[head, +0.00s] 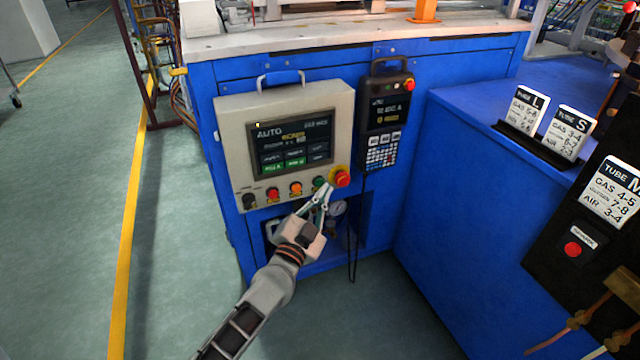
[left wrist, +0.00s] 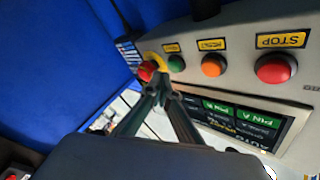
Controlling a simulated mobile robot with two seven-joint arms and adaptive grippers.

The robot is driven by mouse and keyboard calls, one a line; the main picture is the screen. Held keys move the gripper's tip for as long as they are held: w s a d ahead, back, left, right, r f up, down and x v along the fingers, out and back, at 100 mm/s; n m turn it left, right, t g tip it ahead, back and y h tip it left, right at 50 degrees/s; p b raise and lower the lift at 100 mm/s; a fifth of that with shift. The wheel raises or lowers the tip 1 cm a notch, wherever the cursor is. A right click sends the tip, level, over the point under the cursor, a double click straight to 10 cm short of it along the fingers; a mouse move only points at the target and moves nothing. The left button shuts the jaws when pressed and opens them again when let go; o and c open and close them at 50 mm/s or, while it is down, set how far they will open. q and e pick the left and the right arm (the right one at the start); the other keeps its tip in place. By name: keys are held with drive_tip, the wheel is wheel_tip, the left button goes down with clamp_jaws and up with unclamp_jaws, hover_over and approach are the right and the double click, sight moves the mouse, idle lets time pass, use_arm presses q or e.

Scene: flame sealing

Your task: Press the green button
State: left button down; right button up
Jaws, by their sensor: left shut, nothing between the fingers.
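The green button (head: 319,183) is in the lower row of the beige control panel (head: 228,120), between an orange button (head: 295,188) and the red emergency stop (head: 342,178) on its yellow ring. In the left wrist view the green button (left wrist: 176,63) shows beyond the fingertips, a little to their right. My left gripper (head: 325,196) is shut and empty, with its fingertips just below the green button and close to the panel. It also shows in the left wrist view (left wrist: 160,88). I cannot tell whether the tips touch anything. My right gripper is not in view.
A red STOP button (head: 272,194) and a black knob (head: 249,201) sit left of the orange one. A handheld pendant (head: 385,115) hangs right of the panel. A blue cabinet (head: 450,190) with label cards (head: 527,110) stands at the right. Open floor lies left.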

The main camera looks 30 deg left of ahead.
use_arm(q)
drive_tip(key=shift+w+a, duration=0.1)
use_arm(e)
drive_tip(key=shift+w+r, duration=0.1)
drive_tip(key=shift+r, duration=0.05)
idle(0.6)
use_arm(q)
drive_tip(key=shift+w+a, duration=0.15)
drive_tip(key=shift+a, duration=0.1)
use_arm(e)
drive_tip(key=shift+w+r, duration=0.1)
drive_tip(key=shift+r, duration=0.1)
